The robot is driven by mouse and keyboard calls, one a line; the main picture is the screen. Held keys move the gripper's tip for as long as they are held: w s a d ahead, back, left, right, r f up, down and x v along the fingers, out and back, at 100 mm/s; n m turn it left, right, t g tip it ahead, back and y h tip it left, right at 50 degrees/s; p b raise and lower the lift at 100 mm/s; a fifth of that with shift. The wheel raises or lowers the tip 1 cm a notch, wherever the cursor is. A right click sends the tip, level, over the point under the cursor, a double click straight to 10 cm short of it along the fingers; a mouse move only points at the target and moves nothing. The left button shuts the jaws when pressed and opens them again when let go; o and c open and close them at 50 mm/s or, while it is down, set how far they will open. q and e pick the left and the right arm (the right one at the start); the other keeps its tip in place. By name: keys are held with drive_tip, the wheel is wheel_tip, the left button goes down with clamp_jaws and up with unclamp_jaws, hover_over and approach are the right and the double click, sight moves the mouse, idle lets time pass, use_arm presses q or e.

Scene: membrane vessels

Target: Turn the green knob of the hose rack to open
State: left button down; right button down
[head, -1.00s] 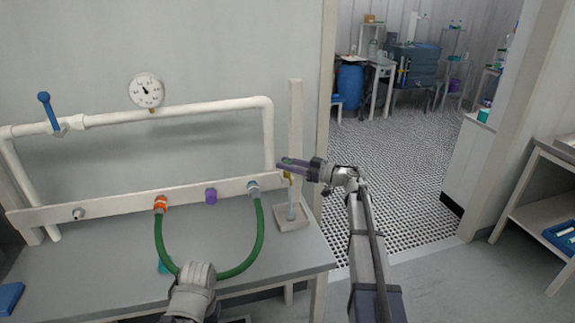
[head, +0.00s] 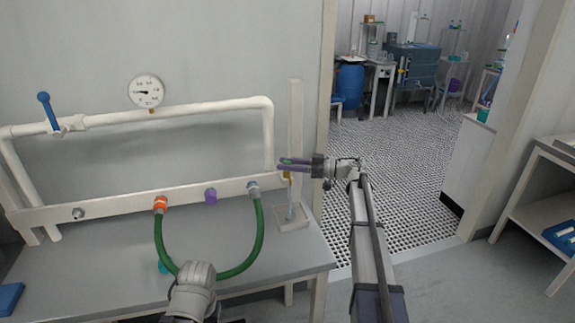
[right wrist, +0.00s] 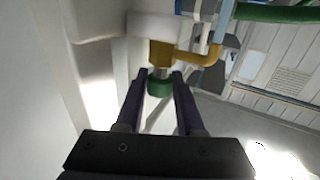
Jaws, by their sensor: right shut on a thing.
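The green knob (right wrist: 159,86) sits under the brass valve body (right wrist: 161,53) in the right wrist view, between my fingertips. My right gripper (right wrist: 160,77) is shut on it. In the head view the right gripper (head: 283,162) reaches left to the brass tap (head: 288,177) at the right end of the hose rack (head: 120,204). The knob is largely hidden there by the fingers. Part of my left arm shows at the bottom of the head view, but its fingers do not show.
A green hose (head: 259,240) hangs in a loop between an orange fitting (head: 160,204) and a grey fitting. A white tray (head: 294,224) with a clear upright piece stands below the tap. A gauge (head: 146,91) and a blue-handled valve (head: 46,108) are on the white pipe.

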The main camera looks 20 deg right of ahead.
drive_tip(key=c, duration=0.5)
unclamp_jaws()
drive_tip(key=v, duration=0.7)
drive_tip(key=shift+s+d+f, duration=0.1)
drive_tip(key=shift+d, duration=0.2)
drive_tip(key=shift+s, duration=0.1)
